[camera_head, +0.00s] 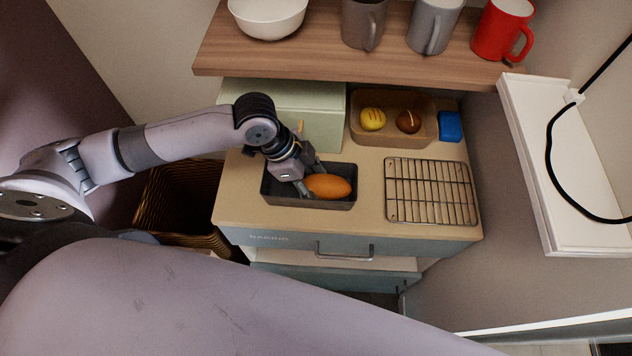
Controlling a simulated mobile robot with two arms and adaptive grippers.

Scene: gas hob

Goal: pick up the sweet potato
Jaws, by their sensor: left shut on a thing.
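The orange-brown sweet potato (329,187) lies in a dark rectangular pan (318,204) on the wooden top of a small cabinet. My left gripper (308,187) reaches down into the pan from the left. It is shut on the sweet potato at its left end, with the fingers partly hidden against it. The sweet potato is still within the pan's outline; I cannot tell whether it touches the bottom. My right gripper is not in view.
A wire rack (431,191) lies right of the pan. Behind are a green box (310,105), a brown tray (384,139) with two buns and a blue block (450,126). A shelf (300,60) with a bowl and mugs overhangs the back. A wicker basket (165,195) stands left.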

